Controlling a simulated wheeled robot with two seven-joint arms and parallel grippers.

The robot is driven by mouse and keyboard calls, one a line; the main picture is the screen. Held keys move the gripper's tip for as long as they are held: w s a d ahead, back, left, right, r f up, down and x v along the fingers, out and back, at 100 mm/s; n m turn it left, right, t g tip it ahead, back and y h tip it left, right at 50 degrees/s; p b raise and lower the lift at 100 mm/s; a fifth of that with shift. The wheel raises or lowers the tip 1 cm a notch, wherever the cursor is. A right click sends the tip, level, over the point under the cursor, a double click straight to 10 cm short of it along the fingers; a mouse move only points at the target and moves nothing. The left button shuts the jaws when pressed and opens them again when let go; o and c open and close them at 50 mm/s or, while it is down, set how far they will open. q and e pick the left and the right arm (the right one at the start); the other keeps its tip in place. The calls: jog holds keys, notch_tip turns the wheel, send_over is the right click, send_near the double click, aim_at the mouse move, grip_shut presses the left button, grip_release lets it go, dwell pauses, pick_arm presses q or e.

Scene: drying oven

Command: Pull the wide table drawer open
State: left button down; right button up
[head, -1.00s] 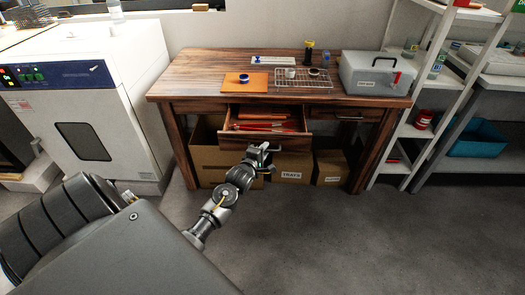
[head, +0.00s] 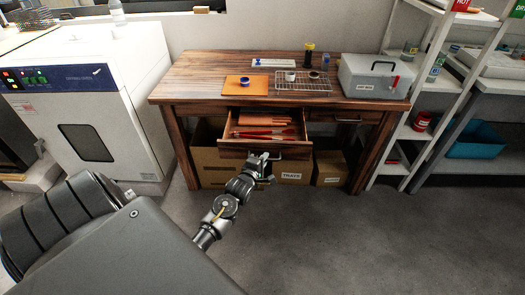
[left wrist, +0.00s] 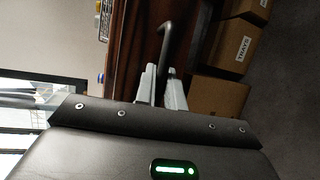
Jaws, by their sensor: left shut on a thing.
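The wide table drawer (head: 236,149) under the wooden table (head: 190,85) is pulled part way out, with red and orange things (head: 262,133) showing inside. Its dark bar handle (left wrist: 166,42) shows in the left wrist view, running up from between the fingers. My left gripper (head: 265,167) is at the drawer's front, shut on the handle; in the left wrist view its two pale fingers (left wrist: 160,88) close around the handle's end. The exact grip is partly hidden in the head view by the gripper itself. My right gripper is not in view.
Cardboard boxes (head: 292,169) stand under the table. A second drawer (head: 342,117) to the right is shut. A white oven (head: 128,128) stands at left, and a white shelf rack (head: 396,140) at right. The grey floor (head: 350,235) in front is clear.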

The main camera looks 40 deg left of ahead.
pick_arm(q)
jog(key=shift+s, duration=0.1)
jog(key=c, duration=1.5)
grip_release()
